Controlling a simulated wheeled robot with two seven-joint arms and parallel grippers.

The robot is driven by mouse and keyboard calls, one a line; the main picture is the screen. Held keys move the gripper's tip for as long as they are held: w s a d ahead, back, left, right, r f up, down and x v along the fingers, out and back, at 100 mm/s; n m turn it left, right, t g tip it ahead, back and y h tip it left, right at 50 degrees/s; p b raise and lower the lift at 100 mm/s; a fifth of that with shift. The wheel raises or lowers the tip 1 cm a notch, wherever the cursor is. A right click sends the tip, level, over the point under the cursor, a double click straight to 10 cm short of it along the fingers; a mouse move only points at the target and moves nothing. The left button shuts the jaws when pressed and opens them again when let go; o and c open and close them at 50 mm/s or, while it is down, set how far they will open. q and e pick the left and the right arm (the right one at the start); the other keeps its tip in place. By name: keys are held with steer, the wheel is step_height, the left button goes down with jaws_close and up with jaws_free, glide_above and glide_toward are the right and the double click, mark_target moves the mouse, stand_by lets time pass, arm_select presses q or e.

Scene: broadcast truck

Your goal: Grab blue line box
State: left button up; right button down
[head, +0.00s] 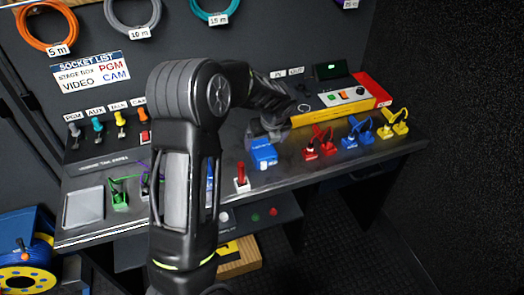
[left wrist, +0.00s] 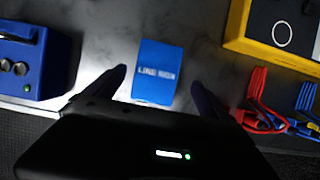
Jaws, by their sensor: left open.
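The blue line box (head: 264,155) sits on the dark bench, near the middle of the head view. In the left wrist view the blue box (left wrist: 158,72), with white lettering on top, lies ahead between the two fingers. My left gripper (head: 268,136) is open and right at the box, on its far side in the head view. In the left wrist view the open left gripper (left wrist: 157,90) has a finger to each side of the box, with gaps visible. I cannot tell the height of the fingers over it. My right gripper is not in view.
Another blue box with knobs (left wrist: 28,62) stands left in the left wrist view. Red (head: 320,142), blue (head: 358,134) and yellow (head: 394,123) cabled plugs sit to the right. A yellow-edged panel (head: 345,108) stands behind. A red-and-white item (head: 242,177) is close left.

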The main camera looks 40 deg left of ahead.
mark_target(262, 146)
arm_select(q)
steer(key=x, duration=0.1)
steer(key=p+x, duration=0.1)
steer(key=x, duration=0.2)
steer(key=shift+s+a+f, duration=0.2)
steer(key=shift+f, duration=0.4)
steer(key=shift+f, duration=0.25)
stand_by(0.4)
steer(key=shift+w, duration=0.1)
steer(key=c, duration=1.8)
